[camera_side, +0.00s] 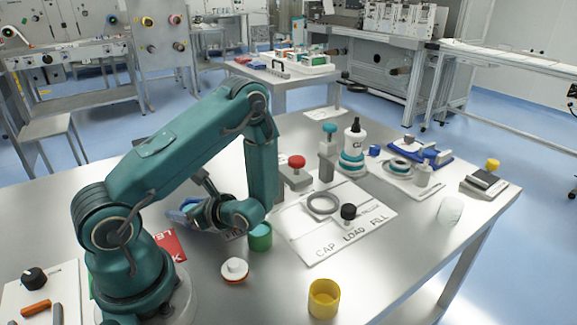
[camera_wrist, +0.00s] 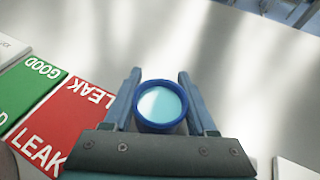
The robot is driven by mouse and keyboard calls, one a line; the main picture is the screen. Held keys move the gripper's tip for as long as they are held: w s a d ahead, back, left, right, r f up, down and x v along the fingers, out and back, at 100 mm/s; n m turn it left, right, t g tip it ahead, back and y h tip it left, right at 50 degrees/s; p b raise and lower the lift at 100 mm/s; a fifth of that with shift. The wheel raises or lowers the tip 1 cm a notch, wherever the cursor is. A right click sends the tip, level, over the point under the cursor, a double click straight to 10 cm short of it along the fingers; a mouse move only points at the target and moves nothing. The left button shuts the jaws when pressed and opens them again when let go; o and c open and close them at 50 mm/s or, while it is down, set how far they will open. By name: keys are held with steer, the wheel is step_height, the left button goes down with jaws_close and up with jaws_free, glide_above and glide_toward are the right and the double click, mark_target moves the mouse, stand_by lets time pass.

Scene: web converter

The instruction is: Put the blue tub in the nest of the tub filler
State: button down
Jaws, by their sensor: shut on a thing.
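The blue tub (camera_wrist: 162,104) is held between the two blue fingers of my gripper (camera_wrist: 160,76) in the wrist view, with its round rim facing the camera and a pale inside. In the side view my gripper (camera_side: 186,212) is at the left, low over the table, partly hidden by my arm; the tub is hard to make out there. The white panel (camera_side: 300,232) marked CAP, LOAD, FILL lies to the right of my gripper. A grey ring (camera_side: 322,204), possibly the nest, and a black knob (camera_side: 348,212) are on it.
A yellow cup (camera_side: 323,299) stands at the front. A red-knobbed block (camera_side: 296,172) and a dropper bottle (camera_side: 353,148) stand behind. A red LEAK card (camera_wrist: 75,120) lies left.

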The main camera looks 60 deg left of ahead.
steer(key=shift+c, duration=1)
jaws_free()
steer(key=shift+f, duration=0.1)
